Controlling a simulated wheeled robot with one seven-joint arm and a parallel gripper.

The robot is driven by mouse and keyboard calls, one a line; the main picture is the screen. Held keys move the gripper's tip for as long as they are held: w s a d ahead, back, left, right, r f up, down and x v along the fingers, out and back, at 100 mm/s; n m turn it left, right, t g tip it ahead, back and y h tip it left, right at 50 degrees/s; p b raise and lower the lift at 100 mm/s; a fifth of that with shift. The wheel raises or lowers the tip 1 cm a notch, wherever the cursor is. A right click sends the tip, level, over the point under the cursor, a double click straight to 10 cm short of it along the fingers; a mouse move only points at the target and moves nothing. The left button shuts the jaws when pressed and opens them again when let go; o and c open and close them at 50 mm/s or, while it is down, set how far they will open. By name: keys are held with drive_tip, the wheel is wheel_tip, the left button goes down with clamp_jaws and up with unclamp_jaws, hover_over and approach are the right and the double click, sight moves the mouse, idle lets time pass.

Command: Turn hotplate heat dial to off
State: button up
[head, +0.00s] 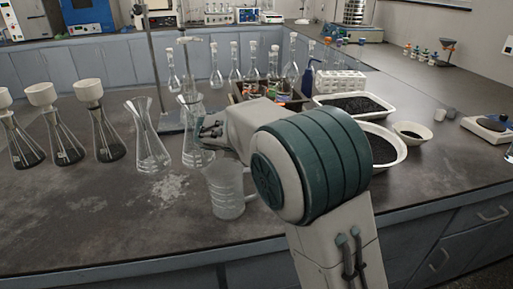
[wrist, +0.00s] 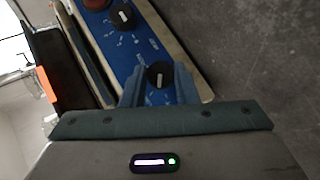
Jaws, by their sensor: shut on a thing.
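The hotplate's blue control panel (wrist: 142,57) shows in the wrist view, with white markings. A black dial with a white pointer line (wrist: 158,75) sits at its near end, and my gripper (wrist: 158,88) has a blue finger on each side of it, shut on it. The pointer line runs roughly up and down in the picture. A second black dial (wrist: 123,17) is farther up the panel, clear of the fingers. I cannot read which dial is labelled heat. In the head view my arm covers most of the gripper, and I cannot make out the hotplate.
In the head view a glass beaker (head: 227,190) stands close to my arm, with a conical flask (head: 148,135) to the left. White trays of dark grains (head: 402,152) are to the right. Spilled white powder (head: 170,187) lies on the bench. The front left of the bench is clear.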

drive_tip(key=o, duration=1)
wheel_tip(320, 180, up, 5)
drive_tip(key=shift+w+f+p, duration=0.15)
drive_tip(key=shift+f+p, duration=0.05)
drive_tip(key=shift+p, duration=0.45)
drive_tip(key=s+d+r, duration=0.3)
drive_tip(key=d+r, duration=0.3)
drive_tip(key=d, duration=0.5)
drive_tip(key=shift+d+r, duration=0.2)
drive_tip(key=shift+s+d, duration=0.1)
